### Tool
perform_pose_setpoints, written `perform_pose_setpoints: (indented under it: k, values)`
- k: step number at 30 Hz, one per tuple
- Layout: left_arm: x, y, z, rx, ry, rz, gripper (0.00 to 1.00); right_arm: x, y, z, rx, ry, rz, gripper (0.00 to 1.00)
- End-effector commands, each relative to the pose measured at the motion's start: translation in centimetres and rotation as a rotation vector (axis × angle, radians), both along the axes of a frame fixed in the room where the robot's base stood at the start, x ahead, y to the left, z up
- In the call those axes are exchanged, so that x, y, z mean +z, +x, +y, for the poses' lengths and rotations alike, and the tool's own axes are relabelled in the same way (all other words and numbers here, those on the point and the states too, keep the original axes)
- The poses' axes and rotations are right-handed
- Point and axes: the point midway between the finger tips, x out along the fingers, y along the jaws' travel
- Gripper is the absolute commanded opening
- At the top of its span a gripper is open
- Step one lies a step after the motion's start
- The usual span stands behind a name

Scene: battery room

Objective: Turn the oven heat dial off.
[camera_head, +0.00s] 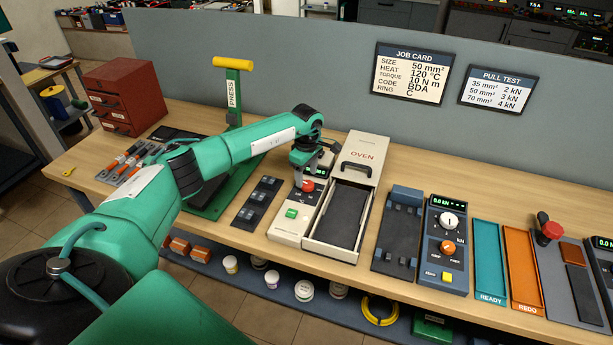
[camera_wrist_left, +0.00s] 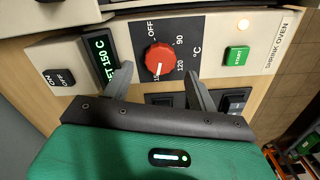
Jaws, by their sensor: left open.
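The oven's red heat dial (camera_wrist_left: 158,58) sits on its pale control panel (camera_wrist_left: 205,45), on a scale with OFF, 90, 120 and a partly covered mark. Its white pointer line aims down toward that lowest mark, away from OFF. The display (camera_wrist_left: 102,58) partly reads "ET 150 C". In the head view the red dial (camera_head: 307,186) is just below my left gripper (camera_head: 302,172). In the wrist view my left gripper (camera_wrist_left: 158,80) is open, its fingers reaching to either side of the dial; contact cannot be told. My right gripper is not in view.
The green START button (camera_wrist_left: 236,56) and a glowing lamp (camera_wrist_left: 243,25) are on the panel. An ON/OFF switch (camera_wrist_left: 60,77) is at the left. The oven tray (camera_head: 325,245) and raised lid (camera_head: 361,146) stand right of the panel, the green press (camera_head: 233,98) behind my arm.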

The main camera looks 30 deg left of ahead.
Motion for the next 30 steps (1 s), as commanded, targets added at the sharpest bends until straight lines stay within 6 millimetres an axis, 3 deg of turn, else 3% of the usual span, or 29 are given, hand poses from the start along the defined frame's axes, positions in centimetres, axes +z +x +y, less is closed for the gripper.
perform_pose_setpoints:
  k: [7, 17, 24, 30]
  values:
    - [-2.7, 0.0, 0.0, 0.001, 0.000, 0.001, 0.59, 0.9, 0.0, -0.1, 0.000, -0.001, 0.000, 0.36]
    - [-3.1, 0.0, 0.0, 0.001, 0.000, -0.001, 0.59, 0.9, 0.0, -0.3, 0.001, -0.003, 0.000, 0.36]
    - [-3.1, 0.0, 0.0, 0.001, 0.000, -0.001, 0.14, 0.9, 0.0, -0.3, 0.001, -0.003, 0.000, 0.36]
    - [-3.1, 0.0, 0.0, 0.008, 0.000, -0.001, 0.14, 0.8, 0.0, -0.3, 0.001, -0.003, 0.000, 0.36]
